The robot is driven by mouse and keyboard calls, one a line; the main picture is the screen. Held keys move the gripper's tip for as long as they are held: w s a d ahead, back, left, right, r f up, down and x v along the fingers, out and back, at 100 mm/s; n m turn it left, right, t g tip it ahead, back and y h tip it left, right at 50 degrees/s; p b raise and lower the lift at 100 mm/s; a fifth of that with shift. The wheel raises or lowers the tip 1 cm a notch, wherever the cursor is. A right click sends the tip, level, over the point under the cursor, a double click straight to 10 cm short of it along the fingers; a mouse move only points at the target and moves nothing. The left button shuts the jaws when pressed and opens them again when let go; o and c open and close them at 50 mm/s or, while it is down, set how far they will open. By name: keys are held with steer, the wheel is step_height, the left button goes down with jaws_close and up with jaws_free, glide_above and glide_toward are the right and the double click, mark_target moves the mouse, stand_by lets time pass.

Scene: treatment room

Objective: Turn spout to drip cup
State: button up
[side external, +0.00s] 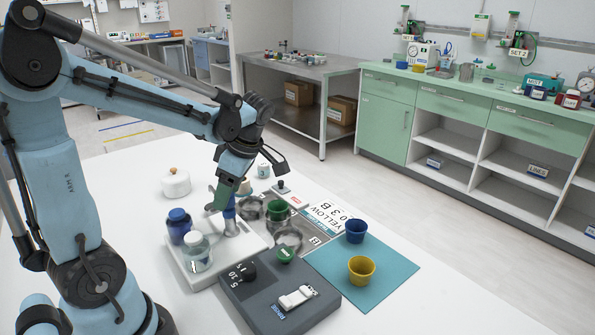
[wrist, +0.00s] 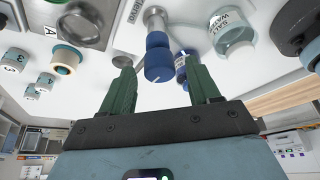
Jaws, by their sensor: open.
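A spout fitting with a blue knob (wrist: 158,62) and a grey metal stem stands on a white base plate (side external: 205,262). The blue part also shows in the side view (side external: 230,215), just under my gripper. My gripper (wrist: 162,88) is open, with one green finger to each side of the blue knob in the wrist view. I cannot tell whether either finger touches it. A green cup (side external: 277,209) stands just right of the spout among metal rings (side external: 288,238). Which cup is the drip cup I cannot tell. My gripper partly hides the spout in the side view.
A blue-capped jar (side external: 180,226) and a clear labelled bottle (side external: 197,252) stand close on the left. A dark grey box (side external: 283,297) with a knob and switch lies in front. Blue (side external: 356,231) and yellow (side external: 361,269) cups stand on a teal mat (side external: 325,262).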

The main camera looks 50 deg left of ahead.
steer(key=v, duration=1.2)
steer(key=d+f+m+t+h, duration=0.1)
steer(key=d+f+m+t, duration=0.2)
steer(key=m, duration=0.5)
steer(key=s+d+f+m+t+h, duration=0.1)
steer(key=d+f+m+t, duration=0.2)
steer(key=m, duration=0.6)
steer(key=d+f+m+t+h, duration=0.1)
steer(key=d+f+m+t, duration=0.2)
steer(key=m, duration=0.6)
steer(key=shift+s+d+t, duration=0.2)
steer(key=shift+d+t, duration=0.3)
steer(key=shift+d, duration=0.5)
